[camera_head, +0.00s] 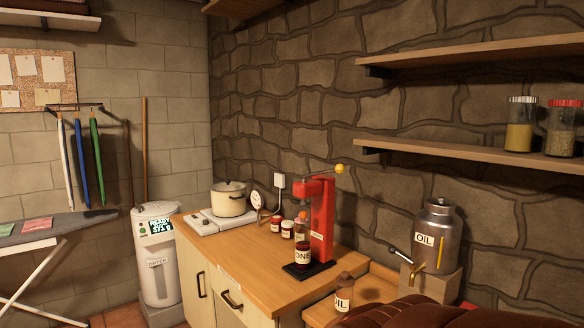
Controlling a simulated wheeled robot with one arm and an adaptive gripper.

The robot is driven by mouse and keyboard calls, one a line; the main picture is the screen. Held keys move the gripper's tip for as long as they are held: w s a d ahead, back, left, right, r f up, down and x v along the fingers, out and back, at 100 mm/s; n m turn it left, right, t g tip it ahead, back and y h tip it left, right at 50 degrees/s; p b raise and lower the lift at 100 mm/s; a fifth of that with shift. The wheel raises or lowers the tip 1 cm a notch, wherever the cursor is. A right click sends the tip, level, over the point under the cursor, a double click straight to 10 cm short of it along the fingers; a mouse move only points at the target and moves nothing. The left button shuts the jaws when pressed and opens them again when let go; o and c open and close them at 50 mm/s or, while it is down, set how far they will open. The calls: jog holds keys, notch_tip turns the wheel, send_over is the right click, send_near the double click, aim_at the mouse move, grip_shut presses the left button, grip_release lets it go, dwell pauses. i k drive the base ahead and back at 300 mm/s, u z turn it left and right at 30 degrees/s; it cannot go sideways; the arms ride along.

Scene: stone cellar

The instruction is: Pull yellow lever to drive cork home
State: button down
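A red corking press (322,215) stands upright on the wooden counter, on a black base (300,270). Its lever ends in a yellow ball knob (339,169) at the top right of the press. A dark bottle (302,262) with a white label, partly reading "ONE", stands upright on the base in front of the column. The cork is too small to make out at the bottle's neck. My gripper is not in view.
A small labelled bottle (343,297) and a metal oil can (437,230) stand to the right. A brown padded shape (425,312) fills the bottom right.

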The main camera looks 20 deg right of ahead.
aim_at(339, 169)
jog(key=u, duration=0.1)
jog(key=k, duration=0.3)
jog(key=u, duration=0.8)
jog(key=i, duration=1.5)
jog(key=z, duration=0.6)
jog(key=i, duration=0.5)
jog(key=z, duration=0.5)
